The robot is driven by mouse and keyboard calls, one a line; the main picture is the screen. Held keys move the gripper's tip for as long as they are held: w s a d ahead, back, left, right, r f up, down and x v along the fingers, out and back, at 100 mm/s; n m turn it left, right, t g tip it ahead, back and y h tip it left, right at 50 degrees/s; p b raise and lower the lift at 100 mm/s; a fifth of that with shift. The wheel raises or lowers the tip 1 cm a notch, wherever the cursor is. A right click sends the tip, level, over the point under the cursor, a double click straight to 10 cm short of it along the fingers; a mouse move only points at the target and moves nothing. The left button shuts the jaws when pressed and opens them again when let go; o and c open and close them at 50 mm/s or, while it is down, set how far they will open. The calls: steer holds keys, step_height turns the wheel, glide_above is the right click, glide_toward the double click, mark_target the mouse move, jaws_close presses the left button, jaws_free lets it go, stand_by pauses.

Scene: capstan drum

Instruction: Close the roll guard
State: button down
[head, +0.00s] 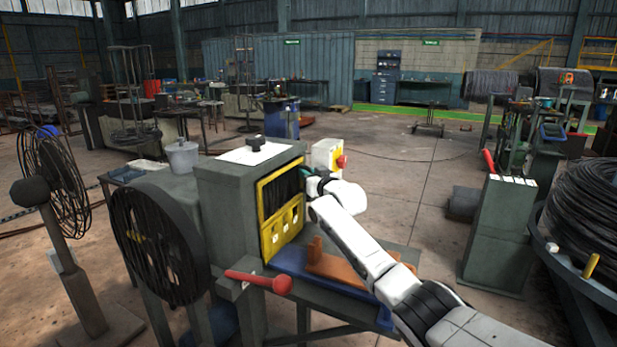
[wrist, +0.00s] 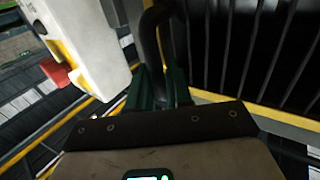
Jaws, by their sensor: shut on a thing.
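The roll guard (head: 282,190) is a yellow frame with dark slats on the front of the grey machine in the head view. Its slats (wrist: 240,50) and yellow edge fill the right of the wrist view. My gripper (head: 304,172) is at the right edge of the guard. In the wrist view its green fingers (wrist: 160,88) are shut on a dark curved bar handle (wrist: 153,38), which runs up between them. In the head view my white wrist hides most of the handle. How far the guard stands open is hard to tell.
A white box with a red button (head: 328,155) stands close behind my wrist; it is also near at left in the wrist view (wrist: 85,45). An orange-brown bracket (head: 335,266) lies below my arm.

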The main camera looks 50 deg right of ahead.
steer(key=shift+w+a+r, duration=0.1)
steer(key=shift+w+r, duration=0.05)
steer(key=shift+r, duration=0.55)
steer(key=c, duration=1.2)
jaws_free()
steer(key=shift+c, duration=0.2)
steer(key=shift+a, duration=0.1)
steer(key=shift+f, duration=0.2)
steer(key=v, duration=1.1)
steer(key=shift+d+f, duration=0.4)
steer(key=shift+f, duration=0.05)
steer(key=shift+p, duration=0.3)
